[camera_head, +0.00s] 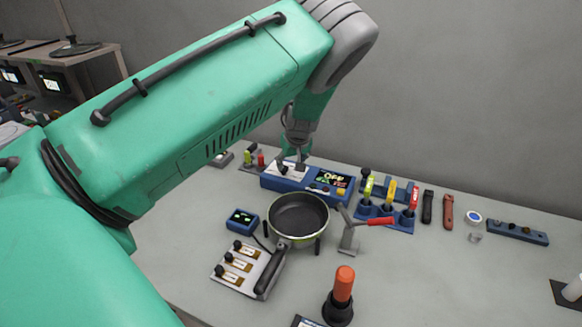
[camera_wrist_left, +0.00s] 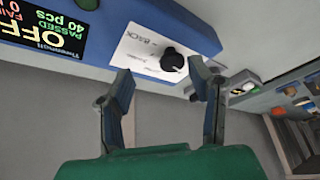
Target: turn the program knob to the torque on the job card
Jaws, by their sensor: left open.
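The program knob (camera_wrist_left: 172,60) is a black knob with a white pointer line on a white plate (camera_wrist_left: 143,52) marked "BACK". It sits on a blue control box (camera_head: 325,195). The box's screen (camera_head: 331,180) reads "OFF"; in the wrist view the screen (camera_wrist_left: 45,27) also shows "PASSED 40 pcs". My left gripper (camera_wrist_left: 161,70) is open, its fingers on either side of the knob, with no clear contact visible. In the head view my left gripper (camera_head: 293,163) is at the box's left part and hides some of the plate. I cannot make out a readable job card.
An orange-handled tool (camera_head: 343,285) stands nearer. Several screwdrivers (camera_head: 388,196) stand right of the box. The table's right front is mostly clear.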

